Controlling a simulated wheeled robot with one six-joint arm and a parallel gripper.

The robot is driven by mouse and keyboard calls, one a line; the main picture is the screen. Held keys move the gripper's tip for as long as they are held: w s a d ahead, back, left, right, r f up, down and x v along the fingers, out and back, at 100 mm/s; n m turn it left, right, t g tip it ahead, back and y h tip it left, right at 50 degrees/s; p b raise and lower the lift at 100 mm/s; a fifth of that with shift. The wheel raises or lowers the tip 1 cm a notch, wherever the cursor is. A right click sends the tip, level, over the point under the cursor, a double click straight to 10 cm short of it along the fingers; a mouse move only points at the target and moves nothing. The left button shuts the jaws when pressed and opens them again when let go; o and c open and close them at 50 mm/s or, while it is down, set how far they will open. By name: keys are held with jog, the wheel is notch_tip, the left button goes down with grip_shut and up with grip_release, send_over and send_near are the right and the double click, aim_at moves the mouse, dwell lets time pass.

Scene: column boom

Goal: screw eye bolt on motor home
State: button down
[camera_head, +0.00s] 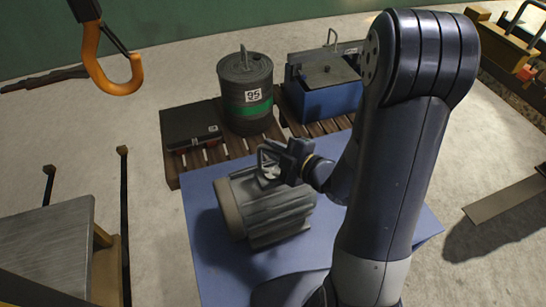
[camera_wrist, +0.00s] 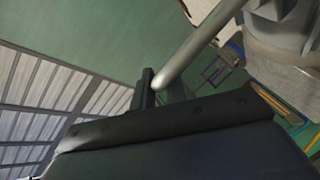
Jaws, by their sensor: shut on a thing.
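The grey ribbed motor (camera_head: 272,210) lies on its side on the blue table. My gripper (camera_head: 277,160) is at the top of the motor and is shut on the light metal eye bolt (camera_head: 268,171). The bolt's lower end appears to be at the motor's upper surface, but I cannot tell whether it sits in the hole. The jaws partly cover the ring. In the wrist view, a grey metal bar (camera_wrist: 197,43), apparently part of the ring, runs to the dark jaws (camera_wrist: 160,88).
The blue tabletop (camera_head: 215,262) is clear around the motor. Behind it, a pallet carries a dark case (camera_head: 190,136), a drum (camera_head: 246,92) and a blue box (camera_head: 318,98). An orange hook (camera_head: 107,82) hangs at the upper left. A metal-topped bench (camera_head: 45,245) stands at the lower left.

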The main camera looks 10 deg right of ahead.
jog(key=shift+s+a+m+t+h+b, duration=0.15)
jog(key=shift+m+t+h+b, duration=0.6)
jog(key=shift+m+h+b, duration=0.65)
jog(key=shift+w+a+m+t+h+b, duration=0.1)
jog(key=shift+m+t+h+b, duration=0.85)
jog(key=shift+h+b, duration=0.7)
jog(key=shift+m+h, duration=1.05)
jog(key=shift+h, duration=0.1)
jog(key=shift+r+m+h, duration=0.15)
jog(key=shift+m+h, duration=0.65)
jog(key=shift+h, duration=0.3)
jog(key=shift+m+h+p, duration=0.4)
jog(key=shift+m+h, duration=0.1)
jog(key=shift+h, duration=0.2)
jog(key=c, duration=1.5)
grip_release()
jog(key=shift+o, duration=0.2)
jog(key=p+v, duration=0.3)
jog(key=v, duration=0.7)
jog(key=shift+s, duration=0.4)
